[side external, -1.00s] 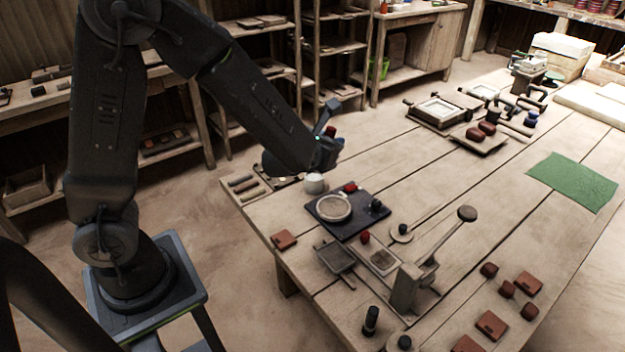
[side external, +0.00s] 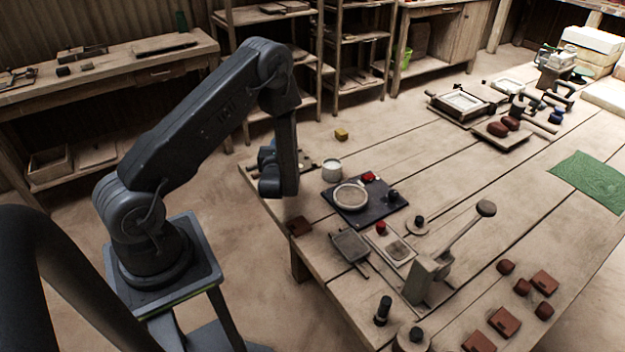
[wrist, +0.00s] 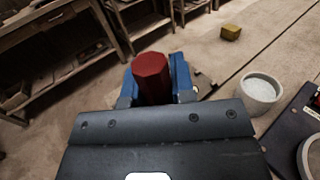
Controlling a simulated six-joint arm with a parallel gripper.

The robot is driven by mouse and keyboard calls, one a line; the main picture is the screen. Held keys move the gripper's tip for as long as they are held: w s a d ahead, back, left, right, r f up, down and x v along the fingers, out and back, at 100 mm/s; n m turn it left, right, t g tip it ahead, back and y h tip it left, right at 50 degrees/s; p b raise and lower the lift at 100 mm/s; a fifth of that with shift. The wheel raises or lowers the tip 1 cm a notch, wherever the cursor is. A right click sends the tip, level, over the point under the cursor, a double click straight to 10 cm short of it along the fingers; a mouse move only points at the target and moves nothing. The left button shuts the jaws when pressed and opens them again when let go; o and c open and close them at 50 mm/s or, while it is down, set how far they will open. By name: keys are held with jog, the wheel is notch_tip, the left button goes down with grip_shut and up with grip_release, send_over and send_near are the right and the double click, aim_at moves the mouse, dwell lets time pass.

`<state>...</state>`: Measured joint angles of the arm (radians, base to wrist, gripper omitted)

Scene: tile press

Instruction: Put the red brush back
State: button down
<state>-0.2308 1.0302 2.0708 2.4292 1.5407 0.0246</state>
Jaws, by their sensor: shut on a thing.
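The red brush (wrist: 152,78) shows in the wrist view as a red, faceted cylinder standing between my blue fingers. My gripper (wrist: 153,88) is shut on it. In the side view my gripper (side external: 266,158) is at the table's far left corner, mostly behind my own forearm, and the brush is hidden there. A tray with brown sticks (side external: 306,163) lies at that corner, mostly covered by my arm. The brush's lower end is hidden, so I cannot tell whether it touches anything.
A pale cup (side external: 332,170) stands just right of my gripper; the wrist view also shows it (wrist: 260,92). A yellow block (side external: 341,134) sits behind. The press lever (side external: 486,208) rises mid-table.

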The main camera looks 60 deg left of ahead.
jog(key=w+d+f, duration=0.1)
jog(key=w, duration=0.1)
jog(key=w+d+f, duration=0.4)
jog(key=w, duration=0.1)
jog(key=shift+w+d+f, duration=0.1)
jog(key=shift+d+f, duration=0.05)
jog(key=shift+f, duration=2.05)
jog(key=shift+f, duration=0.15)
jog(key=c, duration=1)
grip_release()
jog(key=shift+o, duration=0.2)
